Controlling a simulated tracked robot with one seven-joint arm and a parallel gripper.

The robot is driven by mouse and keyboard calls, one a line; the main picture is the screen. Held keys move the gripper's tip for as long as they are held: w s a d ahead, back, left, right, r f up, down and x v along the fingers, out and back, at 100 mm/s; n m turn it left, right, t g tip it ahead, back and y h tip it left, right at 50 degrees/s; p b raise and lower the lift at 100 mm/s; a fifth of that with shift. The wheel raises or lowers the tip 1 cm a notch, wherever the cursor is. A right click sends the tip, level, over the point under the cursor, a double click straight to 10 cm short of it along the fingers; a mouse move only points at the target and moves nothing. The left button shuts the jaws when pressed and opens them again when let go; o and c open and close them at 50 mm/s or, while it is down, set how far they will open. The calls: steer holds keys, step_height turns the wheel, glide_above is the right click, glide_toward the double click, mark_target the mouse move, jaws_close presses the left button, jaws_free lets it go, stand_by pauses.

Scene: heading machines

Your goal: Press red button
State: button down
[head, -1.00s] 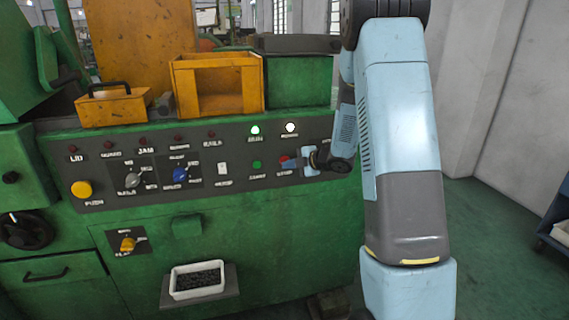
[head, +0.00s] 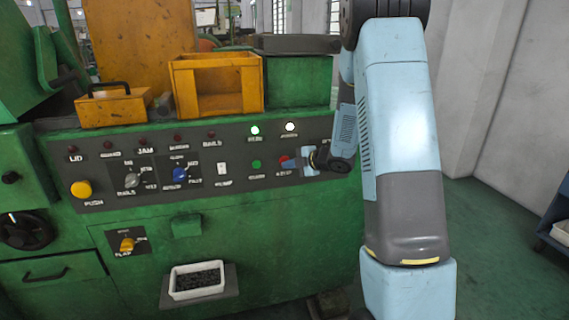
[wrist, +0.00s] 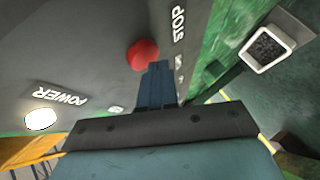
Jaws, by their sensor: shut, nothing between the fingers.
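The red button (head: 285,161) sits at the right part of the dark control panel on the green machine. In the wrist view it is a round red knob (wrist: 142,54) near the word STOP. My gripper (head: 294,163) reaches the panel from the right, just beside the button. In the wrist view my gripper's blue fingers (wrist: 158,68) are shut and empty. Their tips overlap the button's lower right edge; I cannot tell whether they touch it. My wrist hides the panel's right end in the head view.
A green button (head: 256,164) and a white switch (head: 222,169) lie left of the red button. Two lit lamps are above, one green (head: 255,130) and one white (head: 290,127). A white tray (head: 197,293) on a shelf juts out below the panel.

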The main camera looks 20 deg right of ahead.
steer(key=shift+w, duration=0.2)
stand_by(0.5)
steer(key=shift+w+r, duration=0.1)
steer(key=shift+w, duration=0.15)
stand_by(0.3)
steer(key=shift+s, duration=0.45)
steer(key=s, duration=0.6)
stand_by(0.5)
stand_by(0.5)
